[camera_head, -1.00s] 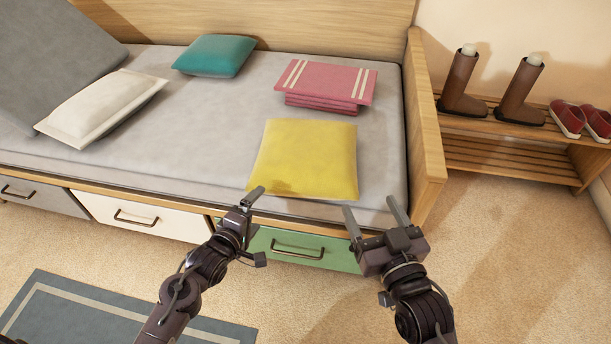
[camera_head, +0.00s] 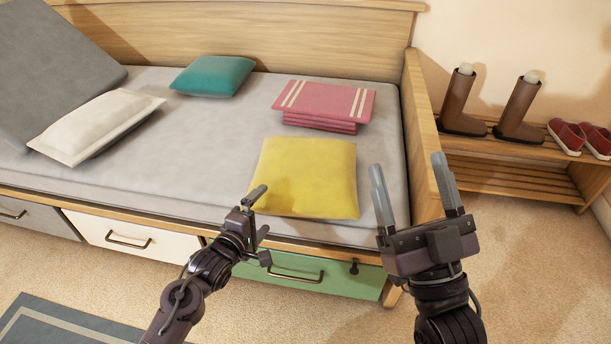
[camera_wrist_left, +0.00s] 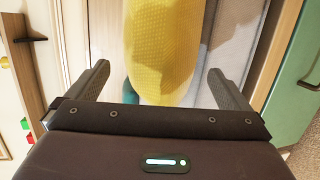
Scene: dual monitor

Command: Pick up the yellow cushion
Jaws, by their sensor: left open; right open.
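The yellow cushion (camera_head: 308,178) lies flat on the grey mattress near the front right of the daybed. My left gripper (camera_head: 262,212) is open and empty at the cushion's front left corner, over the bed's front edge. In the left wrist view the cushion (camera_wrist_left: 165,50) shows ahead, between the spread fingers of the left gripper (camera_wrist_left: 158,88). I cannot tell whether a finger touches it. My right gripper (camera_head: 411,185) is open and empty to the right of the cushion, in front of the bed's right end.
A folded pink blanket (camera_head: 325,103) lies behind the cushion. A teal pillow (camera_head: 212,76) and a white pillow (camera_head: 95,125) lie further left. The wooden end panel (camera_head: 420,140) rises at right, with a shoe rack (camera_head: 520,182) beyond. A green drawer (camera_head: 300,272) sits below.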

